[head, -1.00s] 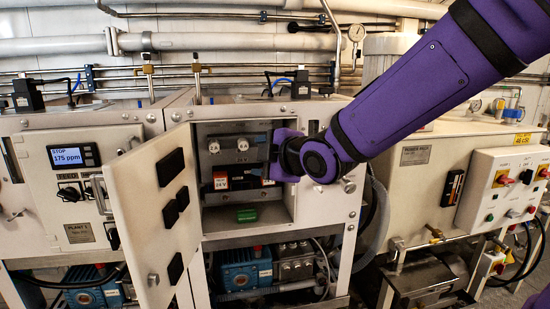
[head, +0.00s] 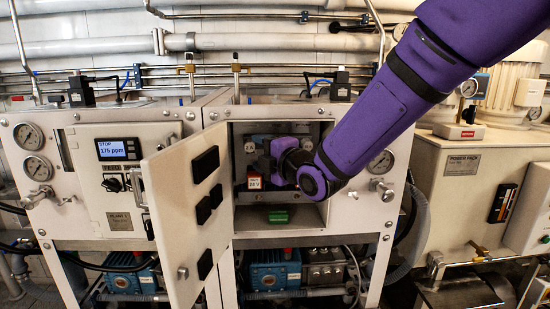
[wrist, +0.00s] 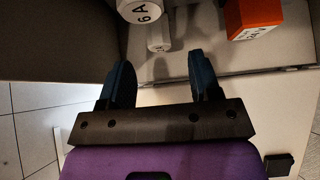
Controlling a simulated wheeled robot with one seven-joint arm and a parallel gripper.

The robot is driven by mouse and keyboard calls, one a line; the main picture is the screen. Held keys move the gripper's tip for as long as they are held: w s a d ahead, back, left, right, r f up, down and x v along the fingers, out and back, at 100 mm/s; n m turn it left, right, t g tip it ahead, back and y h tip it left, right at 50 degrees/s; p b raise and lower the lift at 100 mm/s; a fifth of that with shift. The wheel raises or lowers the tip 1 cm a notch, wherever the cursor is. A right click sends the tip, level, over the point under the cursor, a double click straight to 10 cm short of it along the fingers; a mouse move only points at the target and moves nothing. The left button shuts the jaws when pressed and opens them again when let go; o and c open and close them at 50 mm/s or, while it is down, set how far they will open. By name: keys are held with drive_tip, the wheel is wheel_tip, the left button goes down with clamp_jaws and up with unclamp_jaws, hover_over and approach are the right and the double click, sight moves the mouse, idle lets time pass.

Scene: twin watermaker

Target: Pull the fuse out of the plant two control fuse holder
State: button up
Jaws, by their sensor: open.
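In the head view the open cabinet (head: 329,212) holds a row of round fuse caps; one pale cap (head: 250,147) shows at the left of my gripper. In the wrist view a white cap marked 6 A (wrist: 140,10) is at the top edge, partly cut off. A smaller white faceted piece (wrist: 158,38) sits just below it, ahead of the gap between my fingers. My gripper (wrist: 161,68) is open and empty, apart from both white pieces. In the head view my gripper (head: 272,158) is inside the cabinet opening and hides the 6 A cap.
An orange-red 24 V block (head: 254,183) is close by, also at the upper right in the wrist view (wrist: 252,18). A green terminal block (head: 278,216) sits on the cabinet floor. The cabinet door (head: 180,215) stands open at the left. The cabinet walls enclose my gripper closely.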

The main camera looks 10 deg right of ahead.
sight(250, 148)
drive_tip(key=shift+x, duration=1.8)
clamp_jaws()
drive_tip(key=s, duration=0.6)
drive_tip(key=shift+a, duration=0.1)
